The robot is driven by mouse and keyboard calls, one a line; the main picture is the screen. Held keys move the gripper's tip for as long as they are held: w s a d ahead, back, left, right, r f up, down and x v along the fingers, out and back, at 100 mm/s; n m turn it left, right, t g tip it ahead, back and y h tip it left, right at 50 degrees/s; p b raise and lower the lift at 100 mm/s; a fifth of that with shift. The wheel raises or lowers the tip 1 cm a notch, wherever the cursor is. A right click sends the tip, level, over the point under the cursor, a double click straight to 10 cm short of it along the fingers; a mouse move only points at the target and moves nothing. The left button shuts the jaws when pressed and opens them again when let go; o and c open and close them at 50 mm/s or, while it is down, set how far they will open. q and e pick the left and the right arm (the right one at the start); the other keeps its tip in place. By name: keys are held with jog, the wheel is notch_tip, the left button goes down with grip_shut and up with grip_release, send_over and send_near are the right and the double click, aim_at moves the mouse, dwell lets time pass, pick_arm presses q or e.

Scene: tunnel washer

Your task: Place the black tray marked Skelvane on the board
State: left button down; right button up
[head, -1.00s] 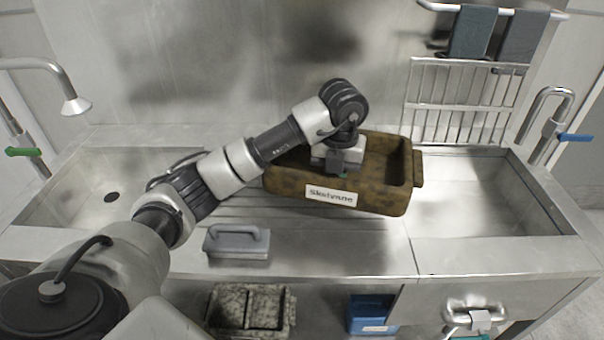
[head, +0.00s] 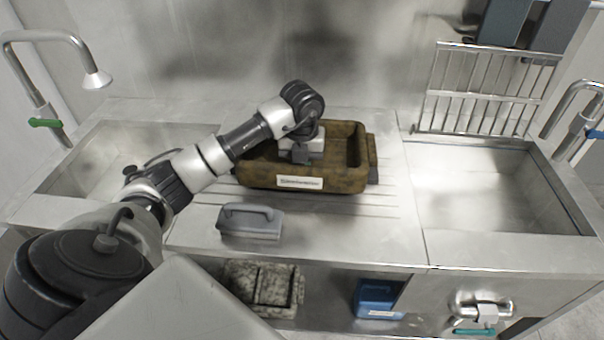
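The tray marked Skelvane (head: 345,180) looks mottled brown rather than black, with a white label (head: 300,183) on its front wall; its lettering is blurred now but reads Skelvane in the earlier frame. It is over the ribbed steel board (head: 330,212) between the two sinks, and looks level. Whether its base touches the board is hard to tell. My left gripper (head: 301,158) points down at the inner side of the tray's near wall and appears shut on it; its fingertips are partly hidden. My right gripper is not in view.
A grey handled block (head: 250,222) sits on the board's near left. Sinks lie left (head: 100,160) and right (head: 490,190). A wire rack (head: 487,90) stands behind the right sink. A speckled container (head: 262,285) and a blue bin (head: 378,298) are below the counter.

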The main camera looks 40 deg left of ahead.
pick_arm(q)
jog(key=shift+f, duration=1.85)
jog(key=shift+f, duration=0.1)
jog(key=c, duration=1.1)
grip_release()
notch_tip(320, 180, up, 12)
jog(key=shift+r, duration=0.15)
